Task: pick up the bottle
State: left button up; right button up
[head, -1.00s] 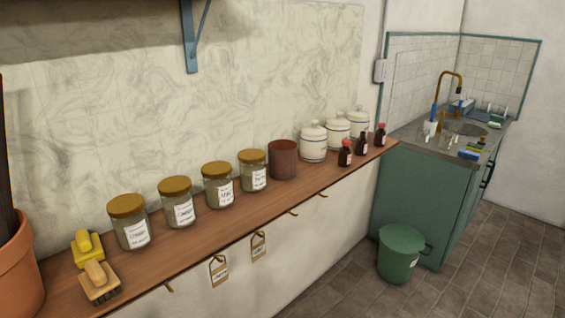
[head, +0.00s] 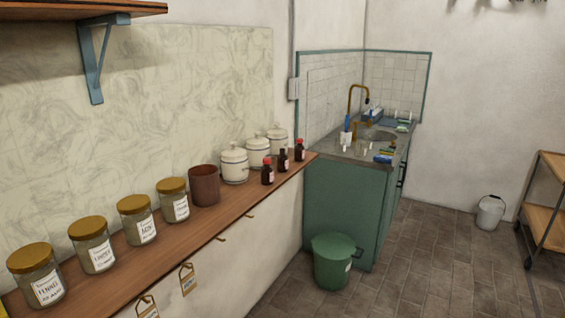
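Three small dark brown bottles stand upright near the far end of the wooden wall shelf. The nearest bottle (head: 267,172) has a red cap and a pale label. The middle bottle (head: 283,161) has a dark cap. The farthest bottle (head: 300,151) has a red cap. They stand in front of white lidded jars. I cannot tell which bottle the task names. Neither of my grippers is in view.
The wooden shelf (head: 228,213) also holds several glass jars (head: 97,251), a brown pot (head: 205,187) and white jars (head: 234,164). A green bin (head: 332,268) stands before the green sink cabinet (head: 345,209). The tiled floor (head: 440,260) is mostly clear. A trolley (head: 545,210) stands right.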

aim_at(281, 158)
jog(key=i+l, duration=0.35)
jog(key=i+l+u, duration=0.1)
jog(key=i+l, duration=0.2)
jog(key=l, duration=0.15)
jog(key=i+l, duration=0.3)
jog(key=i+l+u, duration=0.1)
jog(key=i+l, duration=0.2)
jog(key=l, duration=0.25)
jog(key=i+l, duration=0.3)
jog(key=l, duration=0.15)
jog(key=i+l+u, duration=0.1)
jog(key=i+l, duration=0.2)
jog(key=l, duration=0.15)
jog(key=i+l, duration=0.3)
jog(key=l, duration=0.15)
